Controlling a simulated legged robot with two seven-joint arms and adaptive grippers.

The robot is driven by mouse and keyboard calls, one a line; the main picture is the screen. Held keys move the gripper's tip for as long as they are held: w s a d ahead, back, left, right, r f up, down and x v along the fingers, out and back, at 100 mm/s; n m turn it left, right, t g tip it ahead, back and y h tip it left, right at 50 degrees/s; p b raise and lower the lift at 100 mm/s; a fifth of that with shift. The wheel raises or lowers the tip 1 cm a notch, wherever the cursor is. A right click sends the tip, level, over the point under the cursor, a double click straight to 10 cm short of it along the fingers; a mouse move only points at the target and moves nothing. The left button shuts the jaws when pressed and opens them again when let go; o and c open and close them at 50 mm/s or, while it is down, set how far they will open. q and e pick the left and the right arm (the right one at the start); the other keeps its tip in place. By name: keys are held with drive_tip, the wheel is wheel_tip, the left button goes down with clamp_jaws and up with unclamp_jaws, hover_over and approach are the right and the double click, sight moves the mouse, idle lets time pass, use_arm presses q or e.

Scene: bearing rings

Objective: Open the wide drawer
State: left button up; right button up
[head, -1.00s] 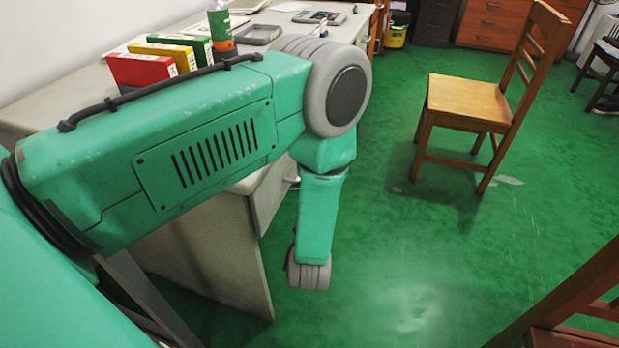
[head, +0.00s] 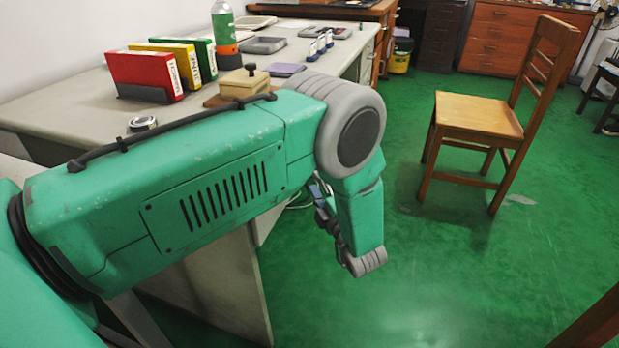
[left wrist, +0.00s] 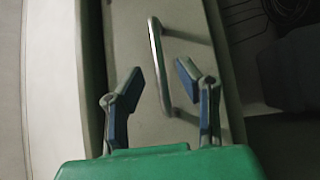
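The desk (head: 60,95) is pale grey, and my left arm reaches across its near side in the head view. In the left wrist view a pale drawer front (left wrist: 135,60) fills the middle. It carries a long metal bar handle (left wrist: 158,60). My left gripper (left wrist: 162,85) is open, with its two blue-padded fingers apart and the handle showing between them. I cannot tell whether the handle lies fully between the pads or beyond them. In the head view the left gripper (head: 328,205) is partly hidden behind my green forearm. My right gripper is not in view.
Red, yellow and green binders (head: 145,75), a bottle (head: 223,30) and a wooden box (head: 244,82) stand on the desk. A wooden chair (head: 480,112) stands to the right on the green floor. The floor between desk and chair is clear.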

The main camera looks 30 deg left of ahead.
use_arm(q)
drive_tip(key=shift+b+x, duration=0.5)
drive_tip(key=shift+x, duration=1.85)
drive_tip(key=shift+r, duration=0.1)
clamp_jaws()
drive_tip(key=shift+d, duration=0.15)
